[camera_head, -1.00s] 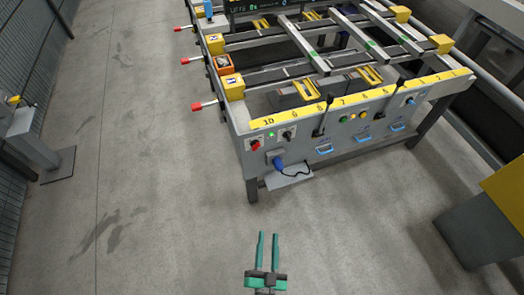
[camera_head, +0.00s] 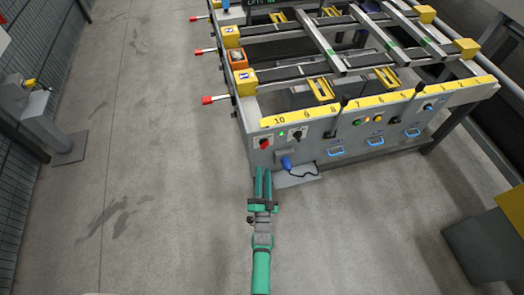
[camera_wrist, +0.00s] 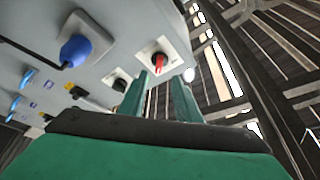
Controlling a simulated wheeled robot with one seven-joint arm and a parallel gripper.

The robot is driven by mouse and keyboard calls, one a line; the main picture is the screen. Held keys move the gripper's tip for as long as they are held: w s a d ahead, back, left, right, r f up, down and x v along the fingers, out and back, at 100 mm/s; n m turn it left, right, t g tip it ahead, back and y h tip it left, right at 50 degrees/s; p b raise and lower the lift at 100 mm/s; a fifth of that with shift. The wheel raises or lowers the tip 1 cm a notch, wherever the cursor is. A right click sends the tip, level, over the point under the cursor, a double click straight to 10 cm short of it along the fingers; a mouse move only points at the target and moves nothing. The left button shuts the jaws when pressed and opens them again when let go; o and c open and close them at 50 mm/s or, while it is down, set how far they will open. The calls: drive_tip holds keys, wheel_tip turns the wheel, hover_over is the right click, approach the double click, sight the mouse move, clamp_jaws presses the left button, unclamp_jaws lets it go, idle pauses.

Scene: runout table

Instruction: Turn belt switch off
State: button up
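The runout table's front panel (camera_head: 330,138) carries a red rotary switch (camera_head: 265,143) on a light plate at its left end and a black rotary switch (camera_head: 297,134) to its right. Their labels are too small to read, so I cannot tell which is the belt switch. In the wrist view the red switch (camera_wrist: 158,62) shows between and beyond my fingertips, and the black switch (camera_wrist: 120,85) is just left of them. My gripper (camera_head: 264,173) is open and empty, below the red switch in the head view. I see no contact with either switch.
A blue plug (camera_head: 287,163) with a black cable sits below the switches; it is large in the wrist view (camera_wrist: 75,50). Coloured buttons (camera_head: 366,120) and blue handles (camera_head: 335,153) lie farther right. Red-tipped levers (camera_head: 215,99) stick out left.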

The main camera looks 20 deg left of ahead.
sight(265, 148)
drive_tip(key=shift+x, duration=4.7)
drive_tip(key=shift+d, duration=0.1)
